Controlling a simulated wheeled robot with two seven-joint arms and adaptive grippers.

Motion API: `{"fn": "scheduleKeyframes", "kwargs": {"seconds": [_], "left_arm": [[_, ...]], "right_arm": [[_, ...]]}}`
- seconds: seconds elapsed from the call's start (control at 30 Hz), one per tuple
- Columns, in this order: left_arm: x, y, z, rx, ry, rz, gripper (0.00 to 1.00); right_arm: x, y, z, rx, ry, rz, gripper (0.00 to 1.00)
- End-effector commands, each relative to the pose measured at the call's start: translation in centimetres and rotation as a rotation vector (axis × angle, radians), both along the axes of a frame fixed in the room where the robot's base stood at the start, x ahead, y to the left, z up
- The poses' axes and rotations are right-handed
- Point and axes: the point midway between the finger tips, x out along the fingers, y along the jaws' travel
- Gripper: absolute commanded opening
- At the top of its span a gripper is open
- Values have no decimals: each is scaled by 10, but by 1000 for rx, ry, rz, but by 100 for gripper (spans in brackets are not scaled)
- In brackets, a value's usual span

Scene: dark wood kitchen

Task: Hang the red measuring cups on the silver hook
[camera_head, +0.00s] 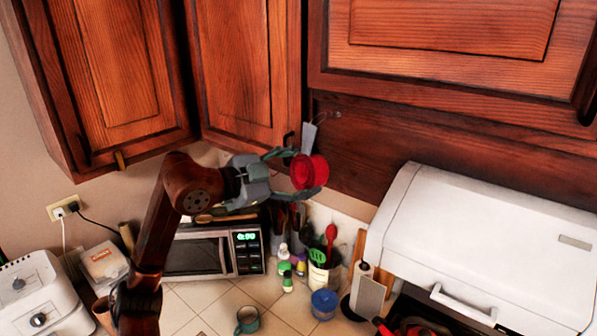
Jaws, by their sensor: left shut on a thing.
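The red measuring cups (302,173) are in the middle of the view, in front of the wood panel below the cabinets. My left gripper (300,172) is shut on them, with one finger above and one below. A pale grey strip (309,136) rises from just above the cups; I cannot tell whether it is their handle. A small silver hook (336,114) is on the wood panel, up and to the right of the cups. The cups look apart from the hook, though depth is hard to judge. My right gripper is not in view.
Wooden cabinets (240,70) hang above and left of the gripper. A white hooded appliance (470,240) stands at right. Below are a microwave (197,257), a utensil holder (322,276), a blue-lidded jar (324,304) and a teal mug (247,320). A white toaster (38,300) is at lower left.

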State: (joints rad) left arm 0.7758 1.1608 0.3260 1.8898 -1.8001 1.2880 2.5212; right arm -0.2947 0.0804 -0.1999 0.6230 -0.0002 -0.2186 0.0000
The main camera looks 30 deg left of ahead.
Motion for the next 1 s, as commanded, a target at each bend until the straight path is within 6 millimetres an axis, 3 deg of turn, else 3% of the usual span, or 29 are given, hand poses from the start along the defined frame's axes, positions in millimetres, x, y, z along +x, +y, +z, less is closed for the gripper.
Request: {"fn": "scheduleKeyframes", "kwargs": {"seconds": [0.23, 0.7, 1.0], "left_arm": [[14, -2, 2, 0, -1, -1, 35], [40, -6, 1, -1, -1, -1, 35], [44, -6, -11, 0, -2, 0, 35]], "right_arm": [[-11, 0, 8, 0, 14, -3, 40], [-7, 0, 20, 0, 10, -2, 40], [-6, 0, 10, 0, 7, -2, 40]]}}
